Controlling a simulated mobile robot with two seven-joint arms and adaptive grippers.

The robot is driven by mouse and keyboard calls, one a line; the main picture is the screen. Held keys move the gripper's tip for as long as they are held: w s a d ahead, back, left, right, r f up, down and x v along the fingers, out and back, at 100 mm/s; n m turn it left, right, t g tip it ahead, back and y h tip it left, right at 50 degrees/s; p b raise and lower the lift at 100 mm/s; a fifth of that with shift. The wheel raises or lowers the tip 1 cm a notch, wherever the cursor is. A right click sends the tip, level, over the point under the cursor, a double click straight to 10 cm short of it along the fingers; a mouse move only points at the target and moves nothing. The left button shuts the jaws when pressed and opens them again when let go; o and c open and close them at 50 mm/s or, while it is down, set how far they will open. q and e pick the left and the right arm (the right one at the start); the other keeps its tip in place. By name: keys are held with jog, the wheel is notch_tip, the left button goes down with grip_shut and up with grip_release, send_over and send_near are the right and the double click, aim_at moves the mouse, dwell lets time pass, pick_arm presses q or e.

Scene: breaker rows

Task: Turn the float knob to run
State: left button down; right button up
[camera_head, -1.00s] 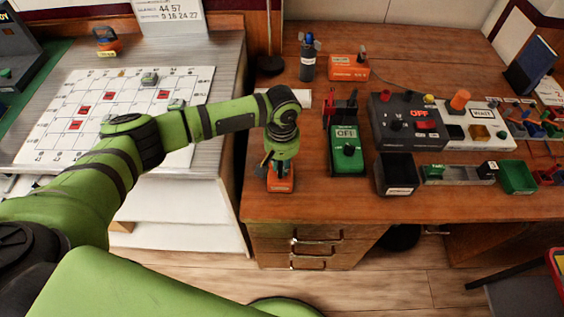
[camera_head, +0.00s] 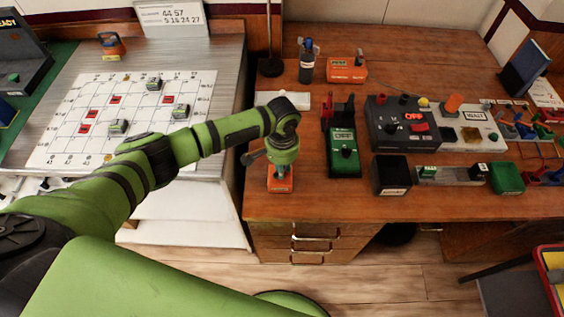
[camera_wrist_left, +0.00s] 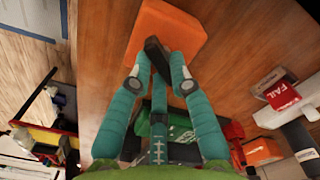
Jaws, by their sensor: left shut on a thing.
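A small orange box (camera_head: 281,184) stands at the front left corner of the wooden desk, below my left wrist. In the left wrist view the orange box (camera_wrist_left: 167,38) carries a black knob (camera_wrist_left: 156,54), most likely the float knob. My left gripper (camera_head: 279,168) points down at it. In the left wrist view its teal fingers (camera_wrist_left: 158,70) converge and are shut on the black knob. The knob's markings cannot be read, so its setting cannot be told. My right gripper is not in view.
A green meter (camera_head: 344,155) stands right of the orange box, then a black bin (camera_head: 391,177) and a dark panel (camera_head: 392,136) reading OFF. Another orange box (camera_head: 346,71) is at the back. A white gridded board (camera_head: 75,140) lies left.

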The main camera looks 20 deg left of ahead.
pick_arm(q)
jog(key=m+p, duration=0.1)
jog(key=m, duration=0.3)
jog(key=shift+s+r+m, duration=0.1)
jog(key=shift+m, duration=0.2)
jog(key=m+p, duration=0.1)
jog(key=m, duration=0.3)
jog(key=shift+m, duration=0.4)
jog(key=c, duration=1.1)
grip_release()
jog(key=shift+s, duration=0.1)
jog(key=shift+r, duration=0.1)
notch_tip(320, 180, up, 12)
jog(key=shift+f, duration=0.1)
jog(key=shift+f, duration=0.1)
